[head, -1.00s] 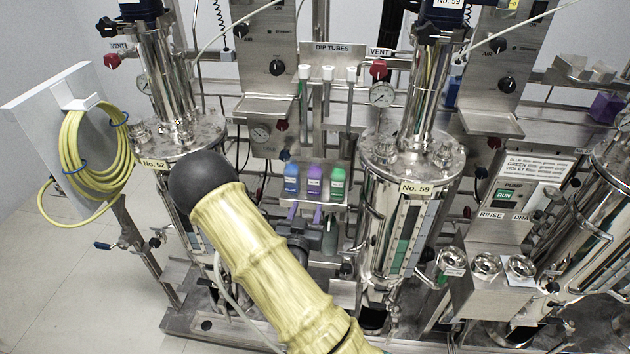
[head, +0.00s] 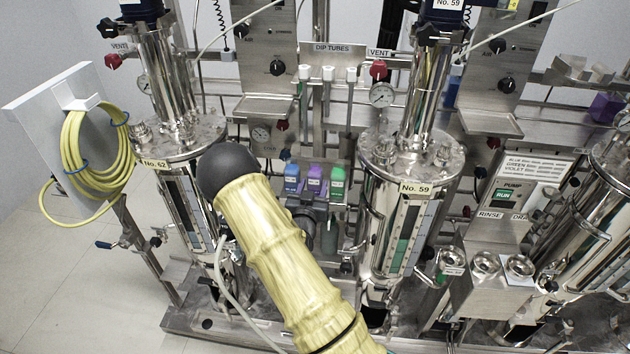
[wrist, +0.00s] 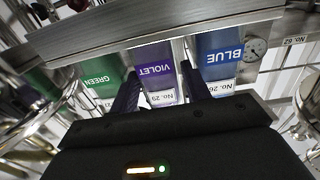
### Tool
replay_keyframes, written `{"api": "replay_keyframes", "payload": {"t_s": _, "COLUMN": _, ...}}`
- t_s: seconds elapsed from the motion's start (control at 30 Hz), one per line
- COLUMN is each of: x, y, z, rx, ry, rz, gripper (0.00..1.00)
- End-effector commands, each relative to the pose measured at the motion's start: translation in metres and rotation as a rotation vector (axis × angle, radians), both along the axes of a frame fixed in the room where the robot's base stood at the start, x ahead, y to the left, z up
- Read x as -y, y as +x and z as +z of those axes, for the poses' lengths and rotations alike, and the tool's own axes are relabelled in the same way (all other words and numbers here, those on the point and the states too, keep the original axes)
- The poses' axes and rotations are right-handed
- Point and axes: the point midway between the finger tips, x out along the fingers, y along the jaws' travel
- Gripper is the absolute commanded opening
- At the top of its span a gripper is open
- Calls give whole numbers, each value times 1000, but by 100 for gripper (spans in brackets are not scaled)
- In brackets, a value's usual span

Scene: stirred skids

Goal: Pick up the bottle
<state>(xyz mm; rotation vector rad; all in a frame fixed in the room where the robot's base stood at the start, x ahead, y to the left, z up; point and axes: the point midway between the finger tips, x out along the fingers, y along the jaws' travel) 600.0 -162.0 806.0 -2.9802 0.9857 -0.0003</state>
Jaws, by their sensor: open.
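Three bottles stand side by side on the skid's rack: a blue bottle (head: 292,175), a violet bottle (head: 314,176) and a green bottle (head: 337,178). In the wrist view, which is upside down, the green bottle (wrist: 98,78) is left, the violet bottle (wrist: 156,68) is in the middle and the blue bottle (wrist: 219,55) is right. My gripper (wrist: 160,76) is open, with its two dark fingers reaching along either side of the violet bottle. I cannot tell whether they touch it. In the head view, my gripper's dark body is just below the bottles, partly hidden.
A steel rail (wrist: 150,30) runs close by the bottles. Steel vessels No. 62 (head: 182,150) and No. 59 (head: 410,160) stand either side. A pump panel (head: 505,195) is at right, and a coiled yellow hose (head: 95,150) hangs at left.

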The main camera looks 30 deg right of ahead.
Motion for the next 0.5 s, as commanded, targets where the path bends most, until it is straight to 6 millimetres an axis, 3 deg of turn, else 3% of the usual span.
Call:
{"api": "replay_keyframes", "payload": {"t_s": 0.23, "x": 23, "y": 28, "z": 0, "rx": 3, "ry": -1, "rz": -1, "gripper": 47}}
{"api": "replay_keyframes", "payload": {"t_s": 0.5, "x": 27, "y": 34, "z": -1, "rx": 0, "ry": -1, "rz": -1, "gripper": 47}}
